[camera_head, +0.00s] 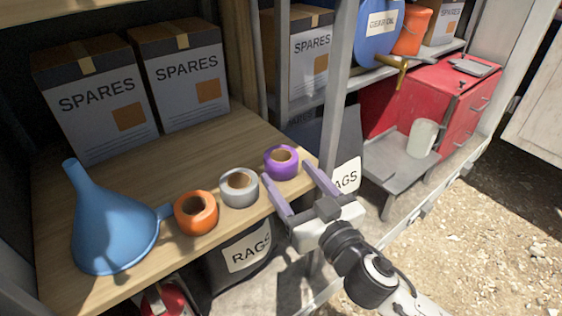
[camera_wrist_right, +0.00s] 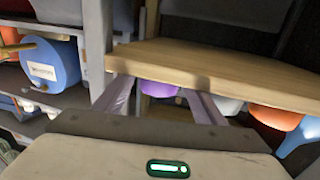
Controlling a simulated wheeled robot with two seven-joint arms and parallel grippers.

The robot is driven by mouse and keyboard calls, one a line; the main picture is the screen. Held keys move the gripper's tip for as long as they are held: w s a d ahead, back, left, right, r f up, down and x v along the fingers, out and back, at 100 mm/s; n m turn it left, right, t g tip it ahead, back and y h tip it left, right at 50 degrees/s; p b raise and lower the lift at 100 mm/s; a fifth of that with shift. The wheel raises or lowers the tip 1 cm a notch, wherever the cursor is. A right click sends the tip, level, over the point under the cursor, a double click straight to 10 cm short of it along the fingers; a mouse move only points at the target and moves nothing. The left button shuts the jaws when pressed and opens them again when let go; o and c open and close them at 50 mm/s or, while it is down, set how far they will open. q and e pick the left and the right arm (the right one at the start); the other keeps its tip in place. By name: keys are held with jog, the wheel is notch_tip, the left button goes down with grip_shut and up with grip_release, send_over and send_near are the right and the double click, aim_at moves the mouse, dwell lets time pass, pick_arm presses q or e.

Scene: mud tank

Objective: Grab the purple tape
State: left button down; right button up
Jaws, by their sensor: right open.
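The purple tape roll (camera_head: 270,165) lies flat near the front right corner of the wooden shelf (camera_head: 120,172). My right gripper (camera_head: 289,171) is open at the shelf's front edge. Its two lilac fingers point at the roll, one toward each side of it, and the jaws are empty. In the right wrist view the purple tape (camera_wrist_right: 158,88) shows between the fingers, partly cut off by the board's edge. Whether the fingertips reach past the roll's sides is unclear. My left gripper is not in view.
A grey tape roll (camera_head: 239,197) lies just left of the purple one, then an orange roll (camera_head: 195,225) and a blue funnel (camera_head: 108,235). SPARES boxes (camera_head: 95,110) stand behind. A metal post (camera_head: 335,75) rises right of the shelf. RAGS bags sit below.

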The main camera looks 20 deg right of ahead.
aim_at(280, 163)
jog(key=w, duration=0.5)
jog(key=shift+a+p, duration=0.35)
jog(key=shift+p, duration=0.05)
jog(key=c, duration=0.8)
jog(key=shift+r, duration=0.1)
jog(key=shift+c, duration=0.2)
